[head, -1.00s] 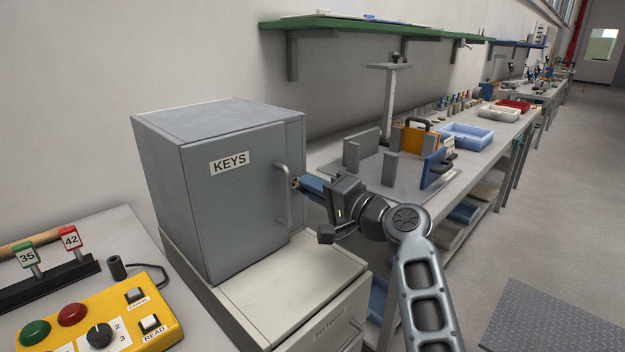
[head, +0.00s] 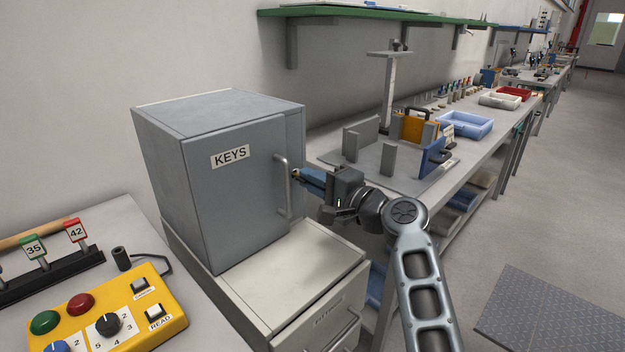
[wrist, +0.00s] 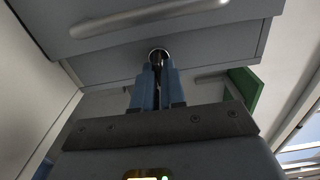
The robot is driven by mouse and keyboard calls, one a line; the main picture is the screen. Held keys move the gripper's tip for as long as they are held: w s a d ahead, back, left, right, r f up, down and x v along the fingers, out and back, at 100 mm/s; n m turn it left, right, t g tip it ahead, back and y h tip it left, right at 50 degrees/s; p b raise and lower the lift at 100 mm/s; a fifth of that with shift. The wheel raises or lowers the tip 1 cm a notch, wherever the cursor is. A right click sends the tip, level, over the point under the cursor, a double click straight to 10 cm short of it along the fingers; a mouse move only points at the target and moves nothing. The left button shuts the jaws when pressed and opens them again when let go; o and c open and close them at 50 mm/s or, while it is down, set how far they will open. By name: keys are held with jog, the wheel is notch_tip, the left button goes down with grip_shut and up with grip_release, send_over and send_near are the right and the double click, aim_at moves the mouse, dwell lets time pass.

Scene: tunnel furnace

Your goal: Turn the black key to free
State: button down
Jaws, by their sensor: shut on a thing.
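The grey cabinet (head: 222,205) marked KEYS is closed. My gripper (head: 296,173) is just right of its door handle (head: 285,185), with its blue fingers pointing at the front strip beside the door. In the wrist view, my gripper (wrist: 157,78) is shut on a narrow dark piece, likely the black key (wrist: 157,72). Just beyond the fingertips is a round metal ring (wrist: 158,54), which looks like a lock on the cabinet front. The fingers hide most of the key, and I cannot read its position or any marking.
The door handle is close to my fingers. A pale drawer unit (head: 300,270) stands under the cabinet. A yellow control box (head: 120,315) and a rack with numbered tags (head: 50,275) are at the lower left. A workbench (head: 455,180) with trays runs behind my arm.

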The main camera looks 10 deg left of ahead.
jog(key=c, duration=1.3)
grip_release()
jog(key=v, duration=0.7)
jog(key=shift+s+d, duration=0.2)
jog(key=shift+d, duration=0.15)
